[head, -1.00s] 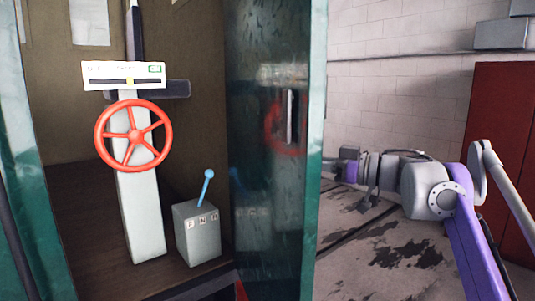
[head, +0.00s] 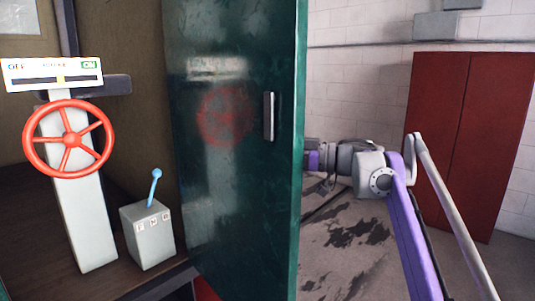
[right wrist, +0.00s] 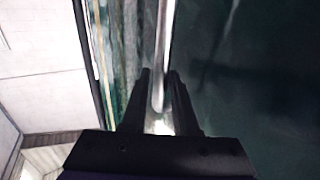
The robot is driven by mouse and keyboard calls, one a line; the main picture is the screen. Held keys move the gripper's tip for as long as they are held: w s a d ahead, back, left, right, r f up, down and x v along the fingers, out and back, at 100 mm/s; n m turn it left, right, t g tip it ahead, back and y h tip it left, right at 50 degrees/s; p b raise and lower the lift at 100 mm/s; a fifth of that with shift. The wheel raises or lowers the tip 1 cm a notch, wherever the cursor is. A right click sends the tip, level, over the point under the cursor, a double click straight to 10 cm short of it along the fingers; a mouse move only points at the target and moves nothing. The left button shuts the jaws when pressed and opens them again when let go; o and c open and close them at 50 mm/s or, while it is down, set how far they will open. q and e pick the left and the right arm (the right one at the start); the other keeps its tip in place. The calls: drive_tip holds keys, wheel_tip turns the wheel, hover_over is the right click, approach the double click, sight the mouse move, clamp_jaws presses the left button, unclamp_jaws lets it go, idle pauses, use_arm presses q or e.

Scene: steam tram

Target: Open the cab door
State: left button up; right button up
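The green cab door (head: 232,190) stands swung out from the cab, its inner face towards me, with a slim upright handle (head: 268,116) near its free edge. My right arm reaches in behind that edge, so the door hides its gripper in the head view. In the right wrist view the dark fingers of my right gripper (right wrist: 160,85) lie either side of a pale bar (right wrist: 162,45) by the dark door panel (right wrist: 240,80). I cannot tell whether they press on it. My left gripper is out of view.
Inside the cab are a red handwheel (head: 69,139) on a grey column and a grey box (head: 147,236) with a blue lever. A red cabinet (head: 470,140) stands against the white brick wall. Stained floor (head: 345,245) lies open between door and cabinet.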

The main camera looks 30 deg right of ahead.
drive_tip(key=shift+o, duration=1.3)
drive_tip(key=shift+w+a, duration=0.1)
drive_tip(key=v, duration=1.1)
drive_tip(key=shift+b, duration=0.35)
